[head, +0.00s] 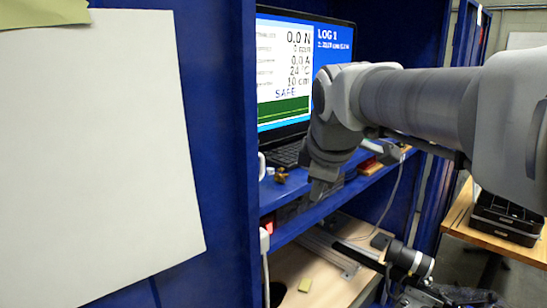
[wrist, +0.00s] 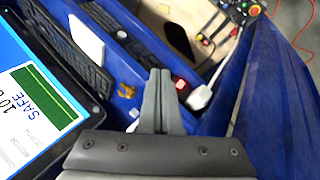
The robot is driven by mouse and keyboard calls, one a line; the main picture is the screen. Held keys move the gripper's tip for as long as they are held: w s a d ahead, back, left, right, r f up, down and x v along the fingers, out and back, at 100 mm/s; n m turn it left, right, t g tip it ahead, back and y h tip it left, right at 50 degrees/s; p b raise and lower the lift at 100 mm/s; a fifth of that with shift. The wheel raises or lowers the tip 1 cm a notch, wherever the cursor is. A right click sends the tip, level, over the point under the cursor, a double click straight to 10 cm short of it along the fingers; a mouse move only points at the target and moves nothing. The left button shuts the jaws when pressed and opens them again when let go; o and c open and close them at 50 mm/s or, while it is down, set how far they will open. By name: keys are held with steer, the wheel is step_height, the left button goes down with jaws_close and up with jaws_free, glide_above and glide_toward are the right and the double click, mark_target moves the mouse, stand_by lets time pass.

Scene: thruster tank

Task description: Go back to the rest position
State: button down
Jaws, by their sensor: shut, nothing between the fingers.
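My gripper (head: 319,192) hangs at the end of my arm in front of the blue shelf, pointing down. In the wrist view its two fingers (wrist: 160,78) lie together, with nothing between them. A laptop (head: 297,70) stands open on the shelf behind my gripper. Its screen reads 0.0 N, 10 cm and SAFE, and part of the screen (wrist: 35,100) shows at the left of the wrist view. My arm and gripper hide part of the laptop's right side and the shelf.
A blue panel with a white sheet (head: 100,160) fills the left. The blue shelf edge (head: 325,208) runs close by my gripper. A red-lit switch (wrist: 180,84) and white plug (wrist: 199,99) are near the fingers in the wrist view. Black cases (head: 507,218) sit on a wooden table at right.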

steer(key=s+d+f+m+b, duration=0.1)
steer(key=s+d+f+m, duration=0.2)
steer(key=s+f+m, duration=0.4)
steer(key=s+d+f+m+g+b, duration=0.1)
steer(key=s+d+f+m, duration=0.2)
steer(key=s+f+m, duration=0.4)
steer(key=s+f, duration=0.1)
steer(key=s, duration=0.4)
steer(key=shift+s+d+b, duration=0.15)
steer(key=shift+s+b, duration=0.15)
steer(key=shift+w, duration=0.1)
stand_by(0.7)
